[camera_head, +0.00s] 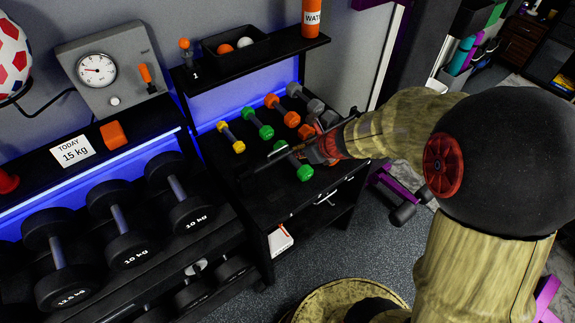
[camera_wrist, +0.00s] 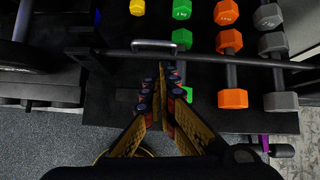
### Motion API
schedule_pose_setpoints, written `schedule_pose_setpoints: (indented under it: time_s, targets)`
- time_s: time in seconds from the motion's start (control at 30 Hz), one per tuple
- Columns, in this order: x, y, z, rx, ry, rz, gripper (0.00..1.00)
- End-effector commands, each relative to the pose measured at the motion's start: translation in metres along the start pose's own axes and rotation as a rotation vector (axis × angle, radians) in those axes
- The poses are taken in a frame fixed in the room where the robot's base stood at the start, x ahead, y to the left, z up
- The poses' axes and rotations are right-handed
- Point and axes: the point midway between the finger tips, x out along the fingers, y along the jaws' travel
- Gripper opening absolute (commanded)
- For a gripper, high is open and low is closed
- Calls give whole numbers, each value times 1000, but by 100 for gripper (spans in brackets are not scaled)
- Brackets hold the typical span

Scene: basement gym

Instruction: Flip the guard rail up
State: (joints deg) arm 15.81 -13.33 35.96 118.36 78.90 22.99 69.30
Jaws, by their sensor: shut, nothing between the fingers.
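The guard rail is a thin dark bar (camera_wrist: 220,58) running across the front part of the small-dumbbell shelf in the wrist view. A grey handle (camera_wrist: 153,43) sits on its far side. In the head view the rail (camera_head: 262,164) slants across the shelf, partly hidden by my gripper (camera_head: 306,152). In the wrist view my gripper (camera_wrist: 165,68) is shut and empty, its tips at the near side of the rail, just right of and below the handle. I cannot tell whether the tips touch the rail.
Yellow (camera_head: 230,136), green (camera_head: 258,124), orange (camera_head: 282,110) and grey small dumbbells lie on the shelf (camera_head: 262,203). A rack of large black dumbbells (camera_head: 123,235) stands to the left. A black bin (camera_head: 236,50) with balls sits on the ledge behind. Floor (camera_head: 300,262) in front is open.

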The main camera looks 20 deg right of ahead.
Motion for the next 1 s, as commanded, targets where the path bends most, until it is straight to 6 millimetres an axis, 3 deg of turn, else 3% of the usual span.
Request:
schedule_pose_setpoints:
  time_s: [0.2,0.6,0.77,1.0]
  targets:
    - [0,-4,-2,105,4,-15,0]
    - [3,-3,-2,108,4,-13,0]
    - [22,-3,-4,107,5,-13,0]
    - [65,-3,-5,106,5,-12,0]
